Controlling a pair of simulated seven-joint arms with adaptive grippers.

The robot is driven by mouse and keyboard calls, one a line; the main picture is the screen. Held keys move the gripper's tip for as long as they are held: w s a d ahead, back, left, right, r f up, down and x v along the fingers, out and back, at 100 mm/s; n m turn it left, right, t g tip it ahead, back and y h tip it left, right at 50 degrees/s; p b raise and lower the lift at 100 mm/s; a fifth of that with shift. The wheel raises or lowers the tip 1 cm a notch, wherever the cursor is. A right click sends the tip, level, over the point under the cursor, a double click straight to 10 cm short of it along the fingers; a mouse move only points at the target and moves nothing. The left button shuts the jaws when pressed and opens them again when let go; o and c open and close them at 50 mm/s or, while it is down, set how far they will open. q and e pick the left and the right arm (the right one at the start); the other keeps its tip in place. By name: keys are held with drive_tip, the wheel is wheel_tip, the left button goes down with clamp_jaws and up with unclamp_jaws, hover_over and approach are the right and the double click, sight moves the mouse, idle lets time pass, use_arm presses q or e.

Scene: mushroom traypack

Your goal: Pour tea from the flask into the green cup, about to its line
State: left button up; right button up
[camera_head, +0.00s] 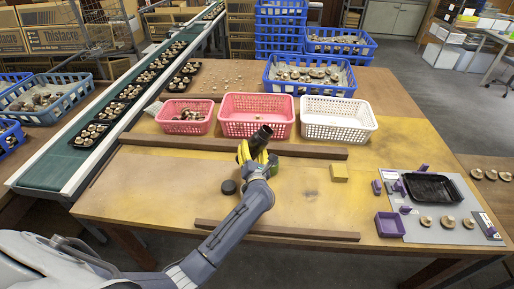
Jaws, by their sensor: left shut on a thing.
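My left gripper (257,155) is above the middle of the yellow-stained table, shut on a dark flask. The flask (263,132) is tilted, with its dark upper end pointing up and to the right. Yellow parts show around the grip, and the fingers are too small to make out in detail. Any tea or liquid is too small to see. My right gripper is not in view.
Pink baskets (257,130) and a white basket (337,135) stand behind a wooden strip (309,151). A grey mat (455,231) with a black tray (433,176) and mushrooms is at right.

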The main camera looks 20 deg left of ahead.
use_arm(q)
drive_tip(key=shift+s+a+f+m, duration=0.2)
drive_tip(key=shift+a+m, duration=0.2)
drive_tip(key=shift+m, duration=0.2)
drive_tip(key=shift+s+a+f+m, duration=0.1)
drive_tip(key=shift+s+a+m, duration=0.1)
drive_tip(key=shift+a+m, duration=0.3)
drive_tip(key=shift+s+a+r+m, duration=0.15)
drive_tip(key=shift+r+m, duration=0.15)
drive_tip(key=shift+m, duration=0.3)
drive_tip(key=shift+s+a+r+m, duration=0.1)
drive_tip(key=shift+r+m, duration=0.15)
drive_tip(key=shift+m, duration=0.35)
drive_tip(key=shift+s+a+r+m, duration=0.1)
drive_tip(key=shift+a+r+m, duration=0.1)
drive_tip(key=shift+r+m, duration=0.6)
drive_tip(key=shift+s+a+r+m, duration=0.1)
drive_tip(key=shift+a+r+m, duration=0.05)
drive_tip(key=shift+r+m, duration=0.6)
idle(4.2)
